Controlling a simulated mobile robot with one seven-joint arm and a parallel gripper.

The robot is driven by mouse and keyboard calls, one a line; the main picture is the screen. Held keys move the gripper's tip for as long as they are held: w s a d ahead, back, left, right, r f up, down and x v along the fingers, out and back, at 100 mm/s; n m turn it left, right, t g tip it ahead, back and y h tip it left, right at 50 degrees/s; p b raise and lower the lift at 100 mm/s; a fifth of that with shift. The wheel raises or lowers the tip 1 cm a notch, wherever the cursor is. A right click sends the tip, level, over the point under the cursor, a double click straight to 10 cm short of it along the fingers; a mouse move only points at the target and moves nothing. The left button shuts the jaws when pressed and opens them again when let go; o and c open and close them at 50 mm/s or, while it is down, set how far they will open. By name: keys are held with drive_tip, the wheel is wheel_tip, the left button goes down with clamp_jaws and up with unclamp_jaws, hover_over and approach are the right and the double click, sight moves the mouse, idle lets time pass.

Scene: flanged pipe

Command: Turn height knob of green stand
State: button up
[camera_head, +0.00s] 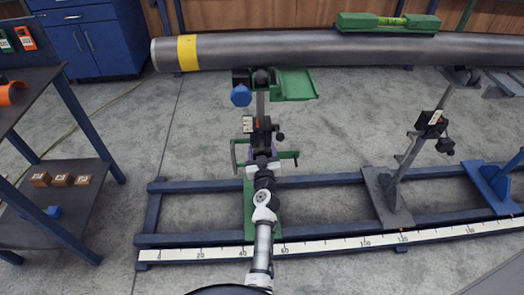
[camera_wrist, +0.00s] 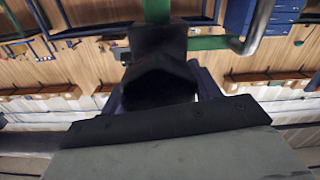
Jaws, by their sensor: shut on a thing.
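The green stand (camera_head: 249,222) stands on the blue rail frame, under the left part of the grey pipe (camera_head: 300,51). Its post carries a black block (camera_head: 263,127) with a pale label beside it. My gripper (camera_head: 263,153) is at the stand's post, just below that block, and my arm reaches up to it from the front. In the wrist view, my gripper (camera_wrist: 158,88) is shut on a dark knob (camera_wrist: 158,72), with purple finger parts at its sides. I take this for the height knob; in the head view my gripper hides it.
A blue knob (camera_head: 241,95) and a green tray (camera_head: 297,85) sit higher up. A grey stand (camera_head: 388,195) is to the right; a shelf (camera_head: 55,190) is at left.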

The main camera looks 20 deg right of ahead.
drive_tip(key=shift+m, duration=0.3)
drive_tip(key=m+b, duration=0.1)
drive_tip(key=m, duration=0.4)
drive_tip(key=shift+d, duration=0.1)
drive_tip(key=m, duration=0.5)
drive_tip(key=shift+m, duration=0.3)
drive_tip(key=m, duration=0.5)
drive_tip(key=shift+d+m, duration=0.1)
drive_tip(key=shift+m, duration=0.2)
drive_tip(key=m+p, duration=0.1)
drive_tip(key=m, duration=0.3)
drive_tip(key=shift+m, duration=0.4)
drive_tip(key=o, duration=1)
drive_tip(key=shift+f, duration=0.1)
